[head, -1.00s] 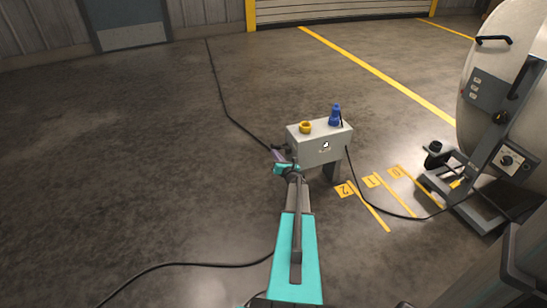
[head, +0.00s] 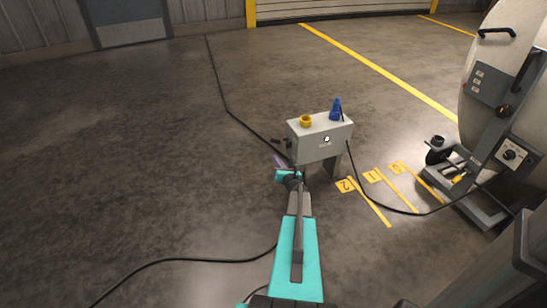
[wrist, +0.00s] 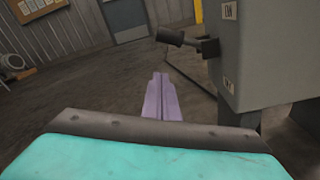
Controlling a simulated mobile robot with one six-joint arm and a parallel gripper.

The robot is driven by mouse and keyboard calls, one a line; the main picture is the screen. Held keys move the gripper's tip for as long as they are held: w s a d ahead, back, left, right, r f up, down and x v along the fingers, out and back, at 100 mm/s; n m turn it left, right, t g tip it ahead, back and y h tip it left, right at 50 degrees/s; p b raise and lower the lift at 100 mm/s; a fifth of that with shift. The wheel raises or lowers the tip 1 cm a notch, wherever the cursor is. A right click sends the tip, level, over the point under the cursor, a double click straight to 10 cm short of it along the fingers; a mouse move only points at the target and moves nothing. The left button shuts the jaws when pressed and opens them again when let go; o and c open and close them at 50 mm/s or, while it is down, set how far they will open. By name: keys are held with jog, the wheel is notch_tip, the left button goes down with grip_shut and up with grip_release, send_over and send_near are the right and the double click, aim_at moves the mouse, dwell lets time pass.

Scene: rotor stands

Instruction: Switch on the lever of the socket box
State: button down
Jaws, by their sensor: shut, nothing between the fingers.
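The grey socket box (head: 322,148) stands on a post, with a yellow socket (head: 306,121) and a blue plug (head: 336,110) on top. Its lever (head: 279,141) sticks out from the left side with a dark knob. In the wrist view the lever (wrist: 182,40) points left and slightly up from the box (wrist: 265,50), between two small white labels too small to read. My gripper (head: 279,161) is shut and empty, below the lever and apart from it. Its purple fingers (wrist: 158,82) show lower left of the lever in the wrist view.
A black cable (head: 222,90) runs across the floor behind the box. Another cable (head: 375,206) links the box side to a large machine (head: 500,100) on the right. Yellow numbered floor marks (head: 372,176) lie between them.

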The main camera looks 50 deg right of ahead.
jog(key=p+v, duration=0.1)
jog(key=v, duration=0.5)
jog(key=shift+a, duration=0.1)
dwell(0.5)
